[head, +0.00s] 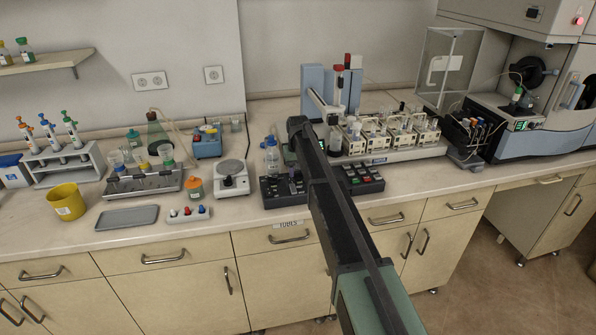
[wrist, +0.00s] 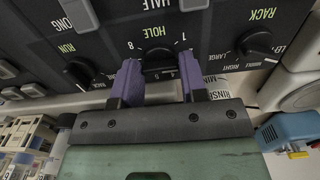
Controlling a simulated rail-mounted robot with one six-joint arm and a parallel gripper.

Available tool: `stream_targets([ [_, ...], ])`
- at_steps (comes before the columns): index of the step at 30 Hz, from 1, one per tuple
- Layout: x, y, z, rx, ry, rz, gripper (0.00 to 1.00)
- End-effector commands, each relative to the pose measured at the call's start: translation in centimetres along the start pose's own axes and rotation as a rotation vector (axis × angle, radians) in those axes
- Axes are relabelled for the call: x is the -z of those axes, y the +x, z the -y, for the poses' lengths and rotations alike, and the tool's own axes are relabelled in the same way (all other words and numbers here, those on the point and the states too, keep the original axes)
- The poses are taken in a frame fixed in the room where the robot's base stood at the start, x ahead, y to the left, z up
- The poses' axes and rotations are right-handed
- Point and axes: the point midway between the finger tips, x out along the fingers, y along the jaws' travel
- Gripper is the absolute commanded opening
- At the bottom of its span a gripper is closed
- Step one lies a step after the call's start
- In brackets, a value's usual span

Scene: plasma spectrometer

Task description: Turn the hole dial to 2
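The hole dial (wrist: 160,66) is a dark round knob under the word HOLE on a black control panel, with numbers around it. My gripper (wrist: 160,72) has two purple fingers, one on each side of the dial in the wrist view. The fingers stand apart; I cannot tell whether they touch the knob. The dial's pointer is hard to make out, so its setting cannot be read.
In the wrist view, a run dial (wrist: 78,72) is to the left and a rack dial (wrist: 258,43) to the right. In the head view, a white balance (head: 231,183) stands left of the panel, and a bottle (head: 272,158) stands behind it.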

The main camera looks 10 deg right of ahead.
Motion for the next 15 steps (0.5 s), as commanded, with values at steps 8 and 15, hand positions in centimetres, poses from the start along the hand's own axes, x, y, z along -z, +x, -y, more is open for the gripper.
stream_targets([
  [8,-0.01,0.01,0.0,0.0,0.0,0.0,0.64],
  [15,0.01,-0.84,0.0,0.0,-0.001,0.0,0.64],
])
